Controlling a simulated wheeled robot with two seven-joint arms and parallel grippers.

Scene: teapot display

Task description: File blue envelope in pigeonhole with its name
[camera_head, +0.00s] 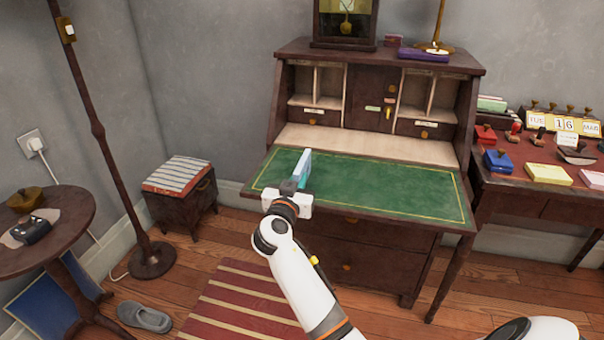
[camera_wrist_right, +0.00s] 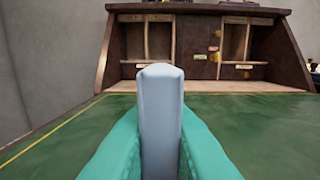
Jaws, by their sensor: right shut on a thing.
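My right gripper (camera_head: 301,180) is shut on the pale blue envelope (camera_head: 304,166), which stands upright above the green desk top, near its left part. In the right wrist view the envelope (camera_wrist_right: 161,115) shows narrow and edge-on between the teal fingers of the right gripper (camera_wrist_right: 161,150). The desk's left pigeonholes (camera_head: 316,85) and right pigeonholes (camera_head: 430,95) stand behind the writing surface, apart from the envelope. Small labels (camera_head: 314,110) sit below and between them, too small to read. My left gripper is not in view.
The green writing surface (camera_head: 390,195) is otherwise clear. A clock (camera_head: 345,22) and a lamp base (camera_head: 433,47) stand on the desk top. A side table at right (camera_head: 535,150) holds stamps, pads and a date block. A floor lamp pole (camera_head: 97,130) stands at left.

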